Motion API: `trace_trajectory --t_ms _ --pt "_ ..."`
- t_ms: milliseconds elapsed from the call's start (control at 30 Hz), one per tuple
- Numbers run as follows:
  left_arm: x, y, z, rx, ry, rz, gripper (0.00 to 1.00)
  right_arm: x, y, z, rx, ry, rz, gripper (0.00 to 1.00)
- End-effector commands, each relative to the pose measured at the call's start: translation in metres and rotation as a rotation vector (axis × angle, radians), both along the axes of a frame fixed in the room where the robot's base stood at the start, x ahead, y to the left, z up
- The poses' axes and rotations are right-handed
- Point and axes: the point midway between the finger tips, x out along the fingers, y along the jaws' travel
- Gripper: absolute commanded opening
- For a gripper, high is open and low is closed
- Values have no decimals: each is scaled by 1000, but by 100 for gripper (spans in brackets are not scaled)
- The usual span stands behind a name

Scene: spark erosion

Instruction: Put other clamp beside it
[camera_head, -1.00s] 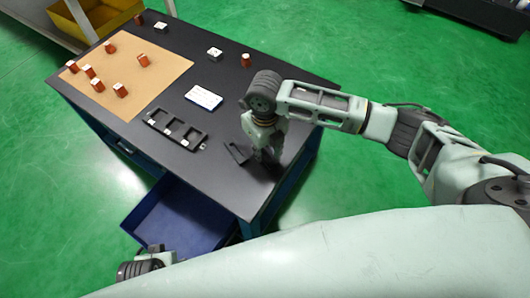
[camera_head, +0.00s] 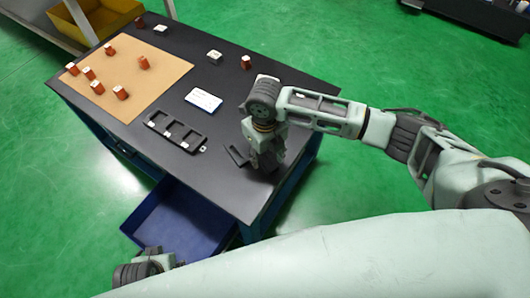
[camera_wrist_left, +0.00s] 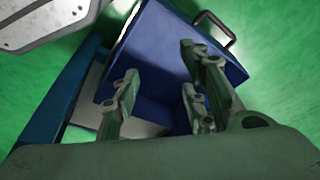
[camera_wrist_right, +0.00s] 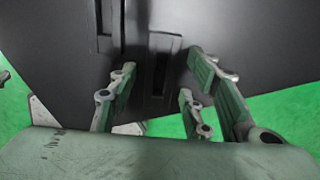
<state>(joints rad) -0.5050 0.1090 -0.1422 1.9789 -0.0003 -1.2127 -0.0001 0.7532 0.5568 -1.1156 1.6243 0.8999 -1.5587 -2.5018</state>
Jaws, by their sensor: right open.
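A flat dark piece (camera_head: 238,154), perhaps a clamp, lies on the black table near its front right edge. It looks like a slotted bar in the right wrist view (camera_wrist_right: 160,65), between the finger lines. My right gripper (camera_head: 266,168) is open just beside it, pointing down close to the table; its fingers (camera_wrist_right: 165,95) stand apart with nothing held. I cannot tell whether they touch the piece. My left gripper (camera_wrist_left: 165,95) is open and empty above the blue drawer, mostly hidden in the head view. No second clamp can be clearly identified.
A black rack (camera_head: 176,130) with several slots lies left of the dark piece, beside a white card (camera_head: 203,99). Several red blocks (camera_head: 121,92) stand on a tan mat (camera_head: 150,82). White-topped blocks (camera_head: 214,56) stand farther back. An open blue drawer (camera_head: 183,222) juts out in front.

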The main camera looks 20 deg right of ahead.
Motion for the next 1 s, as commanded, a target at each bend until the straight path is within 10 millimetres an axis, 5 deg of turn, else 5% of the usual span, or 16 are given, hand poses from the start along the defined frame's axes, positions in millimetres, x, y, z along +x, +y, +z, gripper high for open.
trace_trajectory --t_ms 133,600,1000 --pt "1 0 1 0 -2 0 40 1 0 10 0 -2 0 45" --pt "-24 3 -74 5 46 -7 40 1 0 101 0 -3 0 45" --pt "-32 4 -92 5 52 -9 40 0 0 123 1 1 -1 45"
